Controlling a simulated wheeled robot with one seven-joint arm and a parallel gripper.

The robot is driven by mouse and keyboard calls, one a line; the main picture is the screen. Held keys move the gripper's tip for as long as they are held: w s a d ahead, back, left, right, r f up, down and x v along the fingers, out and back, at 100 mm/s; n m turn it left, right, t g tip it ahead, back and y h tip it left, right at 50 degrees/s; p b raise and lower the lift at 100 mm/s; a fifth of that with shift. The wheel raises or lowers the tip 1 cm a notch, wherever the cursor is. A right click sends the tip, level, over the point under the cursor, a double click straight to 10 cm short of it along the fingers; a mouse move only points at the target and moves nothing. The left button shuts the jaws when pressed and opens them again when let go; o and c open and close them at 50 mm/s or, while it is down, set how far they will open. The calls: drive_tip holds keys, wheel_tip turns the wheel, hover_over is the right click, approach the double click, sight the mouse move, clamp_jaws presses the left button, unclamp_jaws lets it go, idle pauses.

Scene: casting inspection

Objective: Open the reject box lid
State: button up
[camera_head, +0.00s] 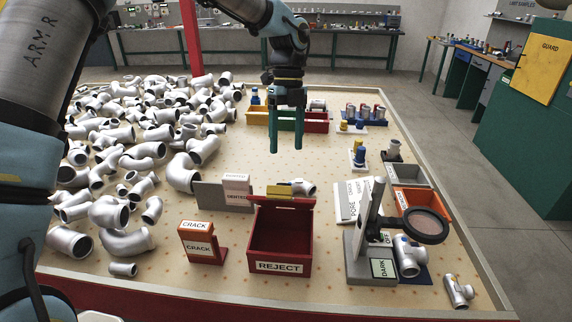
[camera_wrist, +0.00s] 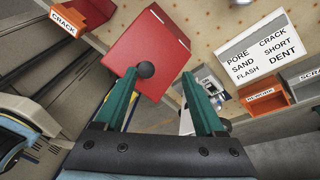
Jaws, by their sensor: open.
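The red reject box (camera_head: 280,267) stands at the front middle of the table, its label facing me. Its top is open in the head view and I see down into its dark red inside. A red panel, which looks like the raised lid (camera_head: 284,204), stands along its back edge. In the wrist view a broad red surface (camera_wrist: 150,45) of the box or lid lies beyond my fingers, with a dark round knob beside the left fingertip; I cannot tell whether they touch. My gripper (camera_head: 286,147) points down, open and empty, appearing above and behind the box.
A magnifier (camera_head: 422,226) on a stand is at right. Many pipe castings (camera_head: 150,130) cover the left. Bare table shows behind the box.

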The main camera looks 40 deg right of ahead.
drive_tip(key=v, duration=0.3)
drive_tip(key=shift+r, duration=0.25)
